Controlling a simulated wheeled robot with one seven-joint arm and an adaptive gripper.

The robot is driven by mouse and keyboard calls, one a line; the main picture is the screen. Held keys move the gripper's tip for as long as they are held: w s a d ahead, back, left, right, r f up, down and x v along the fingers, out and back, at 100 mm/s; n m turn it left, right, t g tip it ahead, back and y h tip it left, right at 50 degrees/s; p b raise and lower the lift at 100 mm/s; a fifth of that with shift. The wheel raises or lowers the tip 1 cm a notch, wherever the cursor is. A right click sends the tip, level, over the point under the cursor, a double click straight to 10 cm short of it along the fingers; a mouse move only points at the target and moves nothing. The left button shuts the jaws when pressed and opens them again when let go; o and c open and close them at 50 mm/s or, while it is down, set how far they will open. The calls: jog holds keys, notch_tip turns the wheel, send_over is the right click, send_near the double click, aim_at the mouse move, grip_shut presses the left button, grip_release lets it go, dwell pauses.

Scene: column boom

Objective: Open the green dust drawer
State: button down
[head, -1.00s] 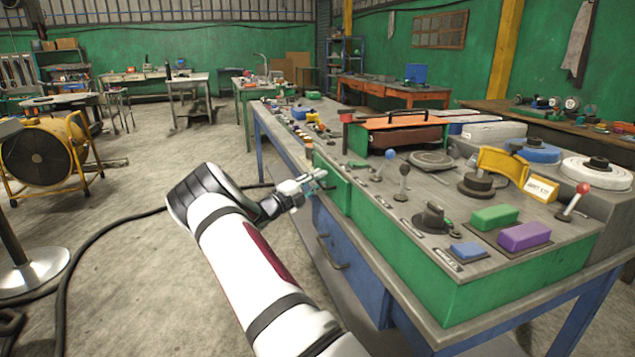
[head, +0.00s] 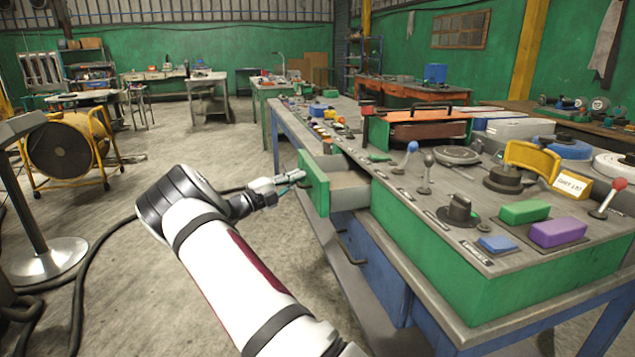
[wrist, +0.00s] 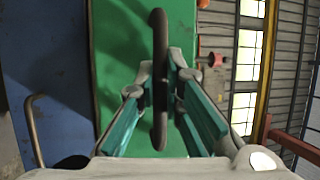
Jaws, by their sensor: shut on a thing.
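The green dust drawer (head: 314,184) is pulled out from the left side of the green machine console, and its grey inside shows behind the green front. In the wrist view the drawer's green front (wrist: 118,60) fills the middle, with a dark bar handle (wrist: 159,50) across it. My gripper (head: 298,177) is at the drawer front in the head view. In the wrist view its teal-padded fingers (wrist: 161,90) are closed on the handle, one on each side.
A blue cabinet with a dark handle (head: 350,246) lies below the drawer. The console top holds levers, a knob (head: 459,208), and green and purple blocks (head: 558,232). A yellow fan (head: 66,148) and a black hose stand on the left. The floor left of the drawer is clear.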

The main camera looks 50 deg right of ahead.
jog(key=w+a+b, duration=0.1)
jog(key=w+a, duration=0.2)
jog(key=a, duration=0.2)
jog(key=shift+w+a, duration=0.25)
jog(key=shift+a, duration=0.15)
jog(key=shift+f, duration=0.1)
jog(key=c, duration=1.7)
grip_release()
jog(key=v, duration=1.2)
jog(key=shift+s, duration=0.1)
